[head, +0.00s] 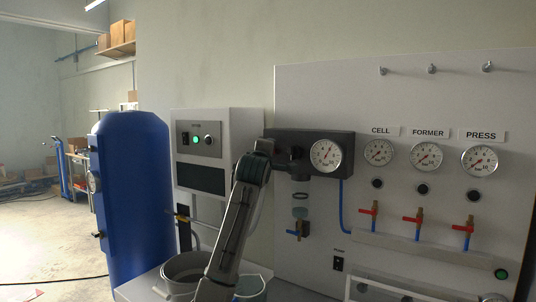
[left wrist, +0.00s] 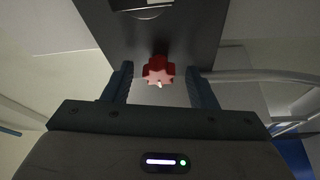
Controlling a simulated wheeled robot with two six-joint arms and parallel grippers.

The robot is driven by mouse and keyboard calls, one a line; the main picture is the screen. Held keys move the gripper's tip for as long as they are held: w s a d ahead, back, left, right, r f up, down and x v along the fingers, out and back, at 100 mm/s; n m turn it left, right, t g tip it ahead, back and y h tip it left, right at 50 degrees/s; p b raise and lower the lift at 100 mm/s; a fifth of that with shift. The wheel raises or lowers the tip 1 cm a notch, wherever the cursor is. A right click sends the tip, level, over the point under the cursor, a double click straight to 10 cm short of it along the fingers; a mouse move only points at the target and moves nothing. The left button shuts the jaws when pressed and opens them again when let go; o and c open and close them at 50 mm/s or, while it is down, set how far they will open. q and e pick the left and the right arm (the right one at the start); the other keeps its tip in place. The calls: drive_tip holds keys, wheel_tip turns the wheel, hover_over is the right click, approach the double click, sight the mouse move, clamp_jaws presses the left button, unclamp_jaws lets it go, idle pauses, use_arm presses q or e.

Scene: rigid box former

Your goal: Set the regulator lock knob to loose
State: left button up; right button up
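The dark regulator body (head: 345,142) with its white round gauge (head: 326,156) is mounted on the grey panel in the head view. In the left wrist view, a red lobed knob (left wrist: 158,70) sits at the edge of a dark grey surface (left wrist: 185,30). My left gripper (left wrist: 161,73) is open, one finger on each side of this knob, with a visible gap on both sides. In the head view my left gripper (head: 270,150) is at the regulator's left end; its fingertips and the red knob are hidden there. My right gripper is not in view.
Right of the regulator are the CELL (head: 379,152), FORMER (head: 426,156) and PRESS (head: 479,160) gauges, with red-handled valves below. A white control box (head: 220,118) and blue tank (head: 140,200) stand left. A grey bucket (head: 180,268) is below my arm.

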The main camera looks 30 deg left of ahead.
use_arm(q)
drive_tip(key=b+v, duration=0.3)
drive_tip(key=v, duration=0.7)
drive_tip(key=shift+s+b, duration=0.3)
drive_tip(key=shift+s, duration=0.05)
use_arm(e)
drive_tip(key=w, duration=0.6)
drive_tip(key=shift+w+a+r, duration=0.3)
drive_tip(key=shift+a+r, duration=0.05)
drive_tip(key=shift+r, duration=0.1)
use_arm(q)
drive_tip(key=shift+d+f, duration=0.15)
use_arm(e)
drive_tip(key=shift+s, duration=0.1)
